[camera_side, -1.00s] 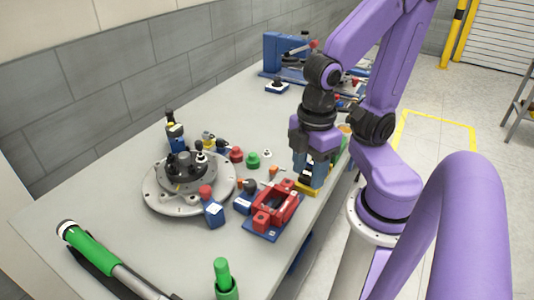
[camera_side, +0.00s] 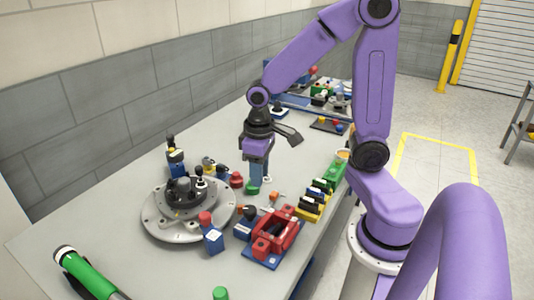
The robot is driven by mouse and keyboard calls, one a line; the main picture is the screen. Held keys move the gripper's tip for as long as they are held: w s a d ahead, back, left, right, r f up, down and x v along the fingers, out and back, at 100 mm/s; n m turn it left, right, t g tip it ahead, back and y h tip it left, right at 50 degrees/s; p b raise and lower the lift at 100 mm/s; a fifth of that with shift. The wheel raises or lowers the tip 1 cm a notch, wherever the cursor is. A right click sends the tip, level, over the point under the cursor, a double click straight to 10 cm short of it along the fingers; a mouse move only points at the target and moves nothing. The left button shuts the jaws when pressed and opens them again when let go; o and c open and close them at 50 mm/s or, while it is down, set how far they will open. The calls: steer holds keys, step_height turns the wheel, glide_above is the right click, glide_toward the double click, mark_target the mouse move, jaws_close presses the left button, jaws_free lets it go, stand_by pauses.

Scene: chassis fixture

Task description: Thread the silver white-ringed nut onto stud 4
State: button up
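The chassis fixture is a round grey plate (camera_side: 160,226) with a dark raised hub (camera_side: 184,198) at the left of the table. Small posts stand on the hub, one with a pale top; I cannot tell which is stud 4. A small pale piece (camera_side: 267,179), perhaps the silver white-ringed nut, shows low at the right edge of my gripper (camera_side: 257,180). My gripper points down, right of the fixture, close behind a green piece (camera_side: 252,189). Its fingers partly cover the pale piece. Whether they are open or hold anything is too small to tell.
A red knob (camera_side: 236,180) stands between gripper and fixture. A red fixture on a blue base (camera_side: 272,243), a blue block with a red top (camera_side: 212,236) and a yellow rack (camera_side: 307,214) are nearer the front.

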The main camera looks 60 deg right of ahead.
steer(key=w+d+f+m, duration=0.1)
steer(key=w+d+m, duration=0.1)
steer(key=d, duration=0.3)
steer(key=w+d+f+m, duration=0.2)
steer(key=d+m, duration=0.1)
steer(key=d, duration=0.1)
steer(key=w+d+f+m, duration=0.2)
steer(key=d+m, duration=0.1)
steer(key=d, duration=0.2)
steer(key=shift+w+d, duration=0.2)
steer(key=shift+d, duration=0.15)
steer(key=shift+f, duration=3.7)
jaws_close()
steer(key=shift+r, duration=0.1)
steer(key=shift+r, duration=1.15)
